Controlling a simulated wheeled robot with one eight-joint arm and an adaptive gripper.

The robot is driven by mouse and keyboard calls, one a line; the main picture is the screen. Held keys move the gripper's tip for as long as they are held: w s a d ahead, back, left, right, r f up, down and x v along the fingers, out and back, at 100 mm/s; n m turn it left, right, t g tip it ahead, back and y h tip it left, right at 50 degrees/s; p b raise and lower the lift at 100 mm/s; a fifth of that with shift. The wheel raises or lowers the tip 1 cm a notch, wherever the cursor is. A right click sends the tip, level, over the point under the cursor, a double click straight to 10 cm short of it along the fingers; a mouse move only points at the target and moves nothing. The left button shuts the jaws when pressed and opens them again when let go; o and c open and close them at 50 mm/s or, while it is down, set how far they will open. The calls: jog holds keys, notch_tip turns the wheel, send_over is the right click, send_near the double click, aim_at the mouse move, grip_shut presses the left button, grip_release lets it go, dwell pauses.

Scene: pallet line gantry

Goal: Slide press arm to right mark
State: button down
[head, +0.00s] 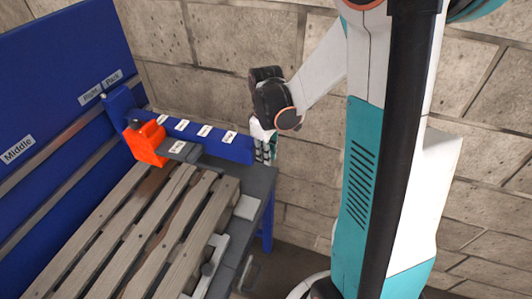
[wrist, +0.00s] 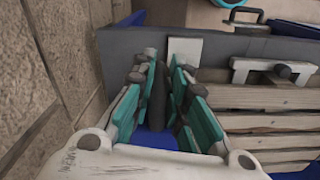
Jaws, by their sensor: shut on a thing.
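The press arm (head: 205,139) is a long blue beam with several small white labels and an orange block (head: 147,142) near its left end. It spans the far end of the pallet, with its left end at the blue back panel near the "Park" label (head: 113,77). The "Right" mark (head: 90,95) is just left of that label. My gripper (head: 264,150) is at the beam's near right end. In the wrist view its teal fingers (wrist: 160,100) are closed around a dark upright bar (wrist: 158,95), which looks like the arm's handle; blue shows below it.
A slatted wooden pallet (head: 170,225) lies on the grey bench (head: 258,182) left of the beam's near end. The "Middle" label (head: 18,150) is further left on the panel. White brackets (wrist: 270,70) edge the pallet. A stone wall (head: 480,90) stands behind.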

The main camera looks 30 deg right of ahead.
jog(key=shift+w+d, duration=0.35)
jog(key=shift+d, duration=0.1)
jog(key=c, duration=1.6)
grip_release()
notch_tip(320, 180, up, 12)
jog(key=a+r+t+b, duration=0.3)
jog(key=a, duration=0.5)
jog(key=s+a+f+m+t+b, duration=0.2)
jog(key=s+f, duration=0.1)
jog(key=s, duration=0.3)
jog(key=s+a+f+m+t+b, duration=0.2)
jog(key=s+a+f+m, duration=0.1)
jog(key=s, duration=0.4)
